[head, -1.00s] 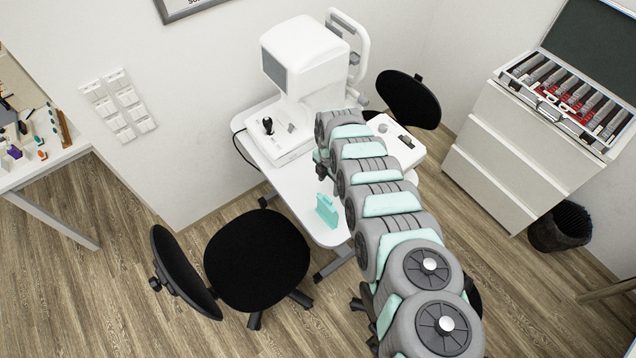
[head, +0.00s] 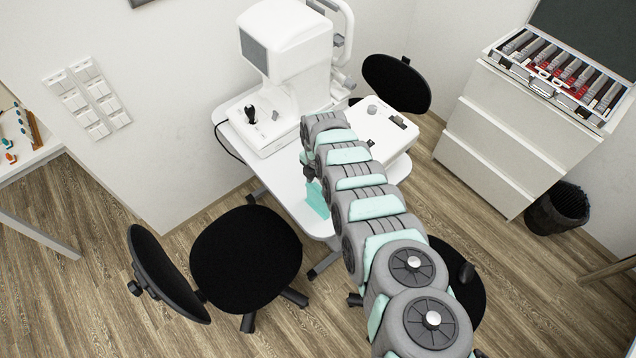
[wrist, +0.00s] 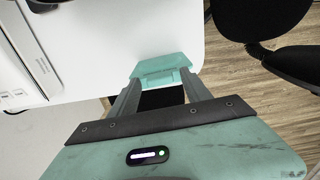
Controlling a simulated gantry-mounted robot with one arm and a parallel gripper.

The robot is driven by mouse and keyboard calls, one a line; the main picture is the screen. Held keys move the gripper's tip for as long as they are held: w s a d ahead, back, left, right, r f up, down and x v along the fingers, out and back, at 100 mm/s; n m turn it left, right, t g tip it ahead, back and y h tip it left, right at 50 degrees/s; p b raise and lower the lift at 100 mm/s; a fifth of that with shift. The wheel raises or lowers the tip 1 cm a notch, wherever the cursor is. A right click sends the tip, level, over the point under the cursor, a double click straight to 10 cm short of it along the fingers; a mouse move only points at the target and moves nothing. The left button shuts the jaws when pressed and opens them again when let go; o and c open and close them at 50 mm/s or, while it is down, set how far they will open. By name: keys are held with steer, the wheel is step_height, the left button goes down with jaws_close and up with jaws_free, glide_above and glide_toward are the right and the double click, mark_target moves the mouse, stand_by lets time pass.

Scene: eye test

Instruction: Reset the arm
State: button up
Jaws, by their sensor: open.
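A small teal case-like object (head: 316,199) stands on the white table (head: 291,186) near its front edge. My gripper (head: 309,174) is just above and behind it in the head view, and my arm hides part of the object's right side. In the wrist view my gripper (wrist: 161,80) has its two fingers apart, with nothing clearly held. The teal object (wrist: 160,66) lies at and beyond the fingertips. I cannot tell whether they touch it.
A white eye-test machine (head: 285,45) and a white box-like device (head: 378,135) stand on the table. Black chairs (head: 245,260) stand left of, behind and below it. A drawer cabinet (head: 515,135) with an open lens case (head: 560,75) is right, beside a black bin (head: 557,210).

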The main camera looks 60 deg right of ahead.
steer(key=shift+c, duration=0.5)
steer(key=c, duration=0.8)
steer(key=shift+r, duration=0.1)
steer(key=shift+c, duration=0.3)
steer(key=shift+r+p, duration=1.95)
